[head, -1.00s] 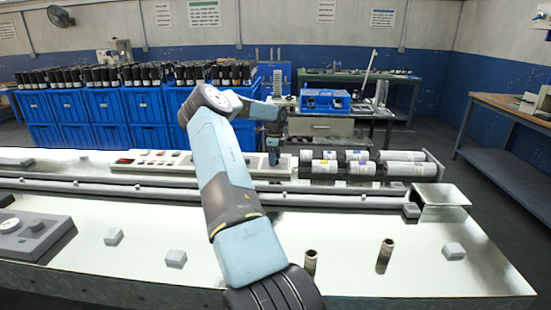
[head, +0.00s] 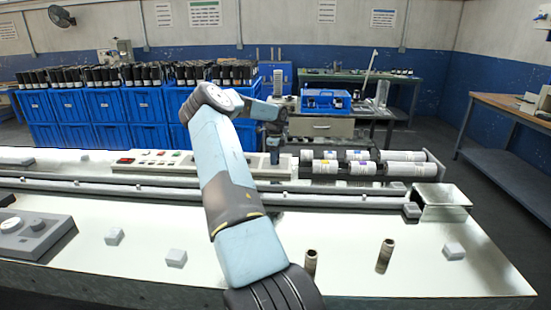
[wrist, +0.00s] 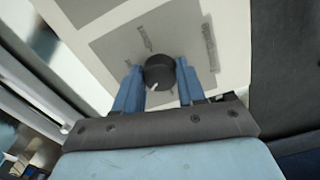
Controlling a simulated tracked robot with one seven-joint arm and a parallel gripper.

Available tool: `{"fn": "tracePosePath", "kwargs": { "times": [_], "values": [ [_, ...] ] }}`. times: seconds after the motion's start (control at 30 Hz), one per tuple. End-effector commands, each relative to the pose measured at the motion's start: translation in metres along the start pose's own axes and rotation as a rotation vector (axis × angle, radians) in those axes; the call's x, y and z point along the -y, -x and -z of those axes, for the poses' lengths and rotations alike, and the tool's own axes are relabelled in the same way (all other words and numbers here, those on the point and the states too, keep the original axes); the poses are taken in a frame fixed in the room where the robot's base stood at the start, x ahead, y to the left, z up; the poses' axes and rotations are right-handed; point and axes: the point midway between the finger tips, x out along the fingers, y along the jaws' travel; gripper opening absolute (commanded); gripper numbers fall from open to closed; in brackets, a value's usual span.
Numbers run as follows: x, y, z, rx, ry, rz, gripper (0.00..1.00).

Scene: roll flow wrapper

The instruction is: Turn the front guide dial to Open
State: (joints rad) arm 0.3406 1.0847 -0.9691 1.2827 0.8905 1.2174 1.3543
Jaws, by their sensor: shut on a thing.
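The guide dial (wrist: 159,70) is a round black knob with a white pointer mark, seen in the wrist view on a grey plate (wrist: 110,52) of a pale panel. The mark points down and slightly left in that picture. In the head view my gripper (head: 274,157) is at the right part of the control panel (head: 160,162), and the dial is hidden there.
Several film rolls (head: 345,167) lie just right of my gripper. A long rail (head: 130,189) runs in front of the panel. The pale machine top (head: 130,270) carries small grey blocks, two upright posts (head: 385,255) and an open metal hopper (head: 441,205). Blue crates (head: 105,118) stand behind.

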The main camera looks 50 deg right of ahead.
Motion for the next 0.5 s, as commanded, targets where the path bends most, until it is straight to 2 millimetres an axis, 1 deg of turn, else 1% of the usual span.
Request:
{"fn": "tracePosePath", "kwargs": {
  "times": [0.03, 0.27, 0.5],
  "values": [
    [0.002, 0.0024, 0.0009, 0.001, 0.017, 0.007, 0.09],
    [0.0019, 0.0029, 0.0006, 0.002, 0.159, 0.007, 0.09],
    [0.0024, 0.0031, 0.0006, 0.001, 0.379, 0.009, 0.09]
  ]
}}
